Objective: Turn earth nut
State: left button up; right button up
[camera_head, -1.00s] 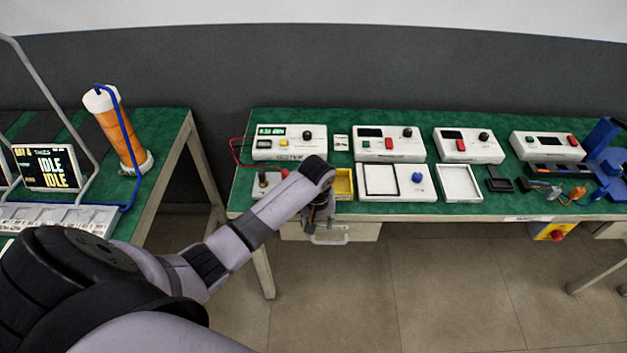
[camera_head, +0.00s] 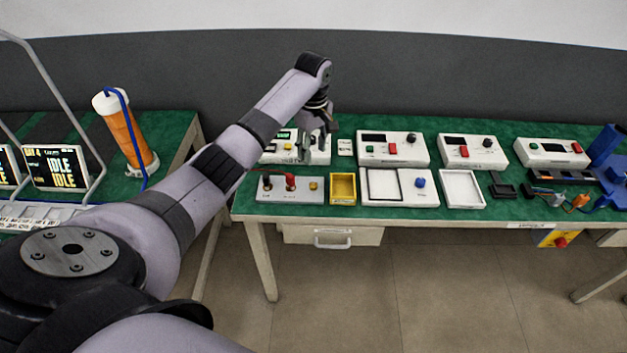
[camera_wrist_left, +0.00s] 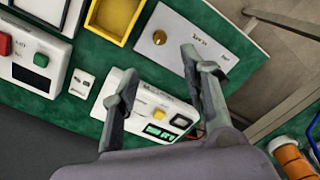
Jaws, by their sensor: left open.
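A small terminal box (camera_head: 278,196) stands near the bench's front edge, with a black post, a red post and a small yellow nut-like knob (camera_head: 314,185) at its right end. This knob may be the earth nut; I cannot read its label. In the left wrist view the knob (camera_wrist_left: 160,37) shows beyond and between my fingers, and a finger covers part of the box. My left gripper (camera_head: 315,147) is open and empty, above the leftmost meter behind the box. Its parted fingers fill the lower middle of the left wrist view (camera_wrist_left: 160,63). My right gripper is not in view.
The leftmost meter (camera_head: 322,156) is partly hidden by my gripper. A yellow tray (camera_head: 334,202) stands right of the terminal box, then a white panel (camera_head: 424,199) with a blue knob. More instruments line the bench's back. An orange cylinder (camera_head: 122,135) stands on the left bench.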

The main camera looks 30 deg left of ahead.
aim_at(313, 184)
pick_arm(q)
notch_tip(313, 184, down, 13)
jog(key=shift+f, duration=0.15)
jog(key=shift+c, duration=0.2)
grip_shut()
dwell(0.5)
